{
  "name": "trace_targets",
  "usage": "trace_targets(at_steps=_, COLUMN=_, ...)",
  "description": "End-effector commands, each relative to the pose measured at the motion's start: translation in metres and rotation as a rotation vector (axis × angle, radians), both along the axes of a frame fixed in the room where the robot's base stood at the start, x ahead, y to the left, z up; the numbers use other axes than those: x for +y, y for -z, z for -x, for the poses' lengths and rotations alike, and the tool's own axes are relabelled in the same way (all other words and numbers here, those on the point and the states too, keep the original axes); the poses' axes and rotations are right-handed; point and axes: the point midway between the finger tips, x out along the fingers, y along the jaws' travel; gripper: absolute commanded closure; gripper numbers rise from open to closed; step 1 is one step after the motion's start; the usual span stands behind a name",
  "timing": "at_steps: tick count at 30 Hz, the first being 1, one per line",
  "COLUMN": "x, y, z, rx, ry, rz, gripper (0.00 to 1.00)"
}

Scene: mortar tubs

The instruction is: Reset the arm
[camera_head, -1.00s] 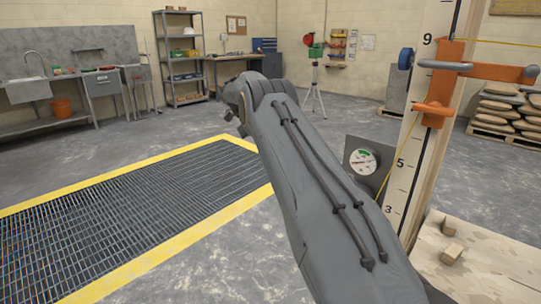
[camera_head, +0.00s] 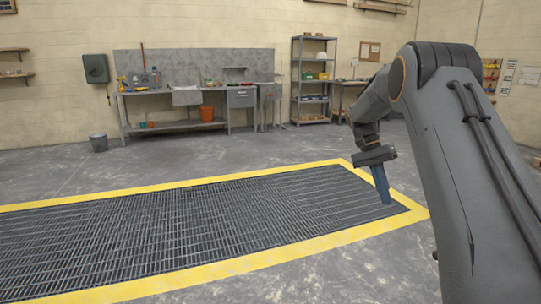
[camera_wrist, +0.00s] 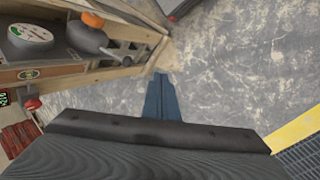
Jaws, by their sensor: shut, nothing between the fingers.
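My gripper (camera_head: 381,184) hangs at the end of my bent arm at the right of the head view, fingers pointing down over the far right end of the floor grate. In the wrist view my gripper (camera_wrist: 160,82) shows its two blue-grey fingers together, with nothing between them. Bare concrete floor lies beyond the fingertips.
A floor grate (camera_head: 215,225) with a yellow border fills the middle. A wooden stand with a round dial (camera_wrist: 30,31) is at the upper left in the wrist view.

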Motion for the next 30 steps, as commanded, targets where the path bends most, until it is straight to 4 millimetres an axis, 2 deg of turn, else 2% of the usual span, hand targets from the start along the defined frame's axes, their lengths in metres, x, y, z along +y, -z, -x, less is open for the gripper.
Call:
trace_targets(at_steps=1, x=0.011, y=-0.008, z=0.013, rx=-0.012, ry=-0.048, rz=-0.034, gripper=1.0)
trace_targets(at_steps=5, x=0.04, y=-0.012, z=0.047, rx=-0.05, ry=-0.178, rz=-0.129, gripper=1.0)
trace_targets(at_steps=11, x=0.084, y=-0.016, z=0.113, rx=-0.116, ry=-0.363, rz=-0.254, gripper=1.0)
trace_targets(at_steps=18, x=0.13, y=-0.012, z=0.213, rx=-0.206, ry=-0.565, rz=-0.367, gripper=1.0)
trace_targets(at_steps=24, x=0.155, y=-0.003, z=0.292, rx=-0.273, ry=-0.696, rz=-0.418, gripper=1.0)
trace_targets(at_steps=27, x=0.16, y=0.001, z=0.318, rx=-0.295, ry=-0.734, rz=-0.429, gripper=1.0)
trace_targets(at_steps=30, x=0.164, y=0.004, z=0.332, rx=-0.306, ry=-0.757, rz=-0.434, gripper=1.0)
